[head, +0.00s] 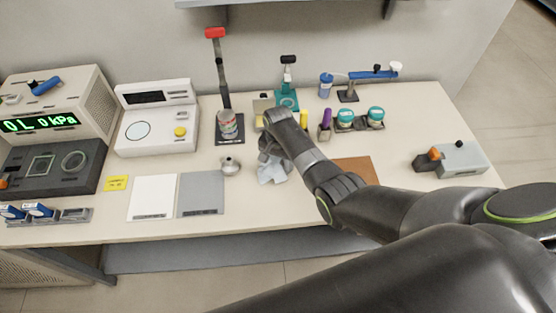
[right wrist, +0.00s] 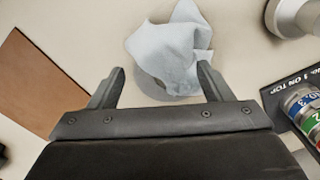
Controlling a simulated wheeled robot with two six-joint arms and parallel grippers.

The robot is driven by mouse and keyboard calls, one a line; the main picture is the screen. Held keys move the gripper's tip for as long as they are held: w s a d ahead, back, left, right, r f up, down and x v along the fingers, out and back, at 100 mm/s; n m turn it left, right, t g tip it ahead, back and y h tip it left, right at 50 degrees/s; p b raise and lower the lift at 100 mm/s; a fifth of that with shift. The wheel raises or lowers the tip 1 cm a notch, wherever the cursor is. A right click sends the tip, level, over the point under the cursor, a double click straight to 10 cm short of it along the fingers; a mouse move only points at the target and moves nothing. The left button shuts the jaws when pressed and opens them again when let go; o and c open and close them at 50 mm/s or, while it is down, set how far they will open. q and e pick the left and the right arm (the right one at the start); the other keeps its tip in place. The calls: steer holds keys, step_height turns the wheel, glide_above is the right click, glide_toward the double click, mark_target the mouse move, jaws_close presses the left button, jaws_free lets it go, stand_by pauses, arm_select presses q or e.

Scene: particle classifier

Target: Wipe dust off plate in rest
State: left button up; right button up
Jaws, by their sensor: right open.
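A crumpled pale blue cloth (head: 272,174) lies on the bench, partly hidden under my right gripper. My right gripper (head: 270,150) is above it, pointing down. In the right wrist view the open fingers (right wrist: 160,72) stand on either side of the near part of the cloth (right wrist: 172,45), and nothing is clearly gripped. I cannot tell whether they touch it. A flat white plate (head: 152,197) and a flat grey plate (head: 201,194) lie to the left. I cannot tell which plate is in a rest, and no dust is discernible. My left gripper is not in view.
A small metal funnel-like piece (head: 230,166) stands left of the cloth. A brown board (head: 358,170) lies to its right, partly behind my arm. Bench space is clear at the front.

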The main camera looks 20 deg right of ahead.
steer(key=shift+f, duration=0.15)
steer(key=shift+f+b, duration=0.8)
steer(key=shift+f, duration=0.25)
steer(key=shift+s, duration=0.1)
jaws_close()
